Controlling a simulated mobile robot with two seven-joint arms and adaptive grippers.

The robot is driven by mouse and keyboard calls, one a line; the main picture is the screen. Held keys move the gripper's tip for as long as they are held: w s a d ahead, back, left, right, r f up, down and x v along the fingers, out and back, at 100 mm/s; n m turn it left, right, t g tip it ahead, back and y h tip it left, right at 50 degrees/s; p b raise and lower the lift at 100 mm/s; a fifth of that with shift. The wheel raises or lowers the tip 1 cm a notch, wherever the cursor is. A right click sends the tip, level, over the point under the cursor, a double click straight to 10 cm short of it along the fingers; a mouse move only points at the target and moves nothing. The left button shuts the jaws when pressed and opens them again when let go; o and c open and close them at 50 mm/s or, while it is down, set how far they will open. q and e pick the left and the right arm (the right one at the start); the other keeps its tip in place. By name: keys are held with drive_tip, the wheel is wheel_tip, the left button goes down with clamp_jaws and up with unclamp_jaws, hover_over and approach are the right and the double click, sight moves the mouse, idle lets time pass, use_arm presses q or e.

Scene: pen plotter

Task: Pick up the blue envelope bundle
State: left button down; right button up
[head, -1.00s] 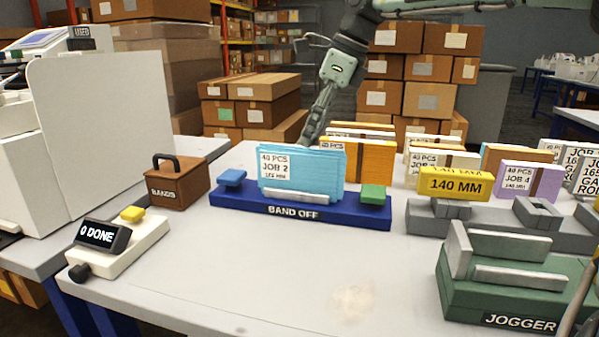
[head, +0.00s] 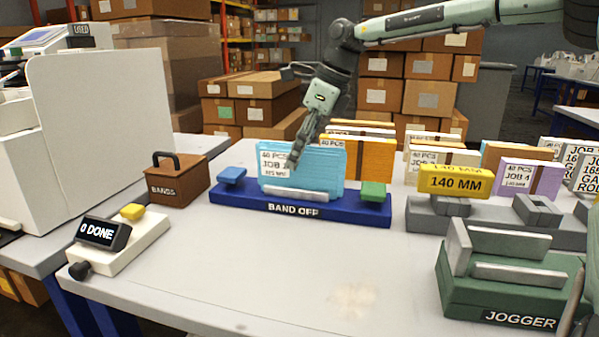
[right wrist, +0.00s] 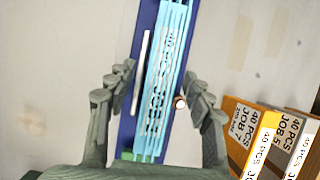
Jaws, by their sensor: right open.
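The blue envelope bundle (head: 318,165), labelled 40 PCS JOB 2, stands upright in the dark blue BAND OFF stand (head: 300,208), behind its silver bar. My right gripper (head: 294,160) points down at the bundle's upper middle, with a finger showing in front of its face and partly covering the label. In the right wrist view, the open fingers of this gripper (right wrist: 157,78) lie on either side of the bundle (right wrist: 164,80), seen from above. I cannot tell whether a finger touches it. My left gripper is not in view.
Orange (head: 372,160) and white bundles stand close behind and to the right. A grey rack with a yellow 140 MM block (head: 454,181) and the green JOGGER (head: 510,295) are at right. A brown BANDS box (head: 177,184) stands left. The front table is clear.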

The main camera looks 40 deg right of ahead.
drive_tip(key=shift+f, duration=0.2)
drive_tip(key=shift+c, duration=0.3)
clamp_jaws()
